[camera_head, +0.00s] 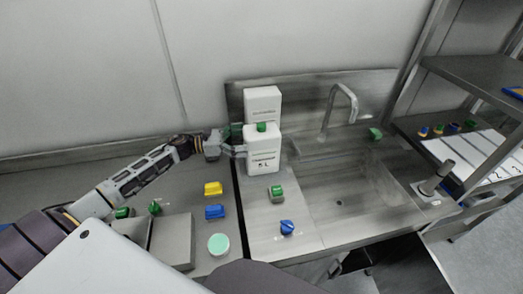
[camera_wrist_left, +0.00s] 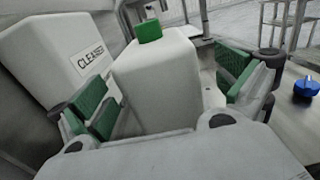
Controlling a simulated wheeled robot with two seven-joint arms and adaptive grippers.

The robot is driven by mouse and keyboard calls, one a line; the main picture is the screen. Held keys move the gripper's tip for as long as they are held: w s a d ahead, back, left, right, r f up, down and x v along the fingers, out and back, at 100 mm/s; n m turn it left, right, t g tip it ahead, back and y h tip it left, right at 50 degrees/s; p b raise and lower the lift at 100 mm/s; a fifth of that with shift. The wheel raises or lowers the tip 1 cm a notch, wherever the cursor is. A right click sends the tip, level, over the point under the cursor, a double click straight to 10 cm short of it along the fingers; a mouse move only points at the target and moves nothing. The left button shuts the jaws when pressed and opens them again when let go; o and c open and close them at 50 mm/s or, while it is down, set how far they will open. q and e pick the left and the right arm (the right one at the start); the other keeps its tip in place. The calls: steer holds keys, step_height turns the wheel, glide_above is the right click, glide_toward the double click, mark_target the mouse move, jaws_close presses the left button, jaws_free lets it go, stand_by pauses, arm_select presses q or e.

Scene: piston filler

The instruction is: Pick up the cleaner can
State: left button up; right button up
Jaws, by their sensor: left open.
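Two white cans stand upright on the steel sink counter in the head view. The front can (camera_head: 262,155) has a green cap and a label whose small text I cannot read surely; it also shows in the left wrist view (camera_wrist_left: 158,75). The rear can (camera_head: 262,100) stands behind it; in the left wrist view its label (camera_wrist_left: 62,62) seems to read "CLEANSER" or "CLEANER". My left gripper (camera_head: 240,150) is at the front can's left side. In the left wrist view its green-padded fingers (camera_wrist_left: 168,95) are open, one on each side of the front can. Contact is unclear.
A green-topped piece (camera_head: 277,193) and a blue piece (camera_head: 287,228) sit on the counter before the cans. Yellow (camera_head: 212,188) and blue (camera_head: 214,211) pieces lie left of them. The sink basin (camera_head: 350,195) and tap (camera_head: 345,95) are to the right.

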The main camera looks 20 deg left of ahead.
mark_target(256, 136)
arm_select(q)
steer(key=shift+p+x, duration=0.3)
steer(key=shift+x, duration=0.5)
steer(key=shift+p+x, duration=0.35)
steer(key=shift+x, duration=0.8)
steer(key=shift+w+d+f, duration=0.15)
steer(key=shift+w, duration=0.25)
arm_select(e)
steer(key=shift+a+r, duration=0.25)
steer(key=shift+r, duration=0.5)
arm_select(q)
steer(key=c, duration=1.8)
steer(key=shift+w, duration=0.1)
steer(key=shift+c, duration=1.2)
arm_select(e)
steer(key=shift+a, duration=0.3)
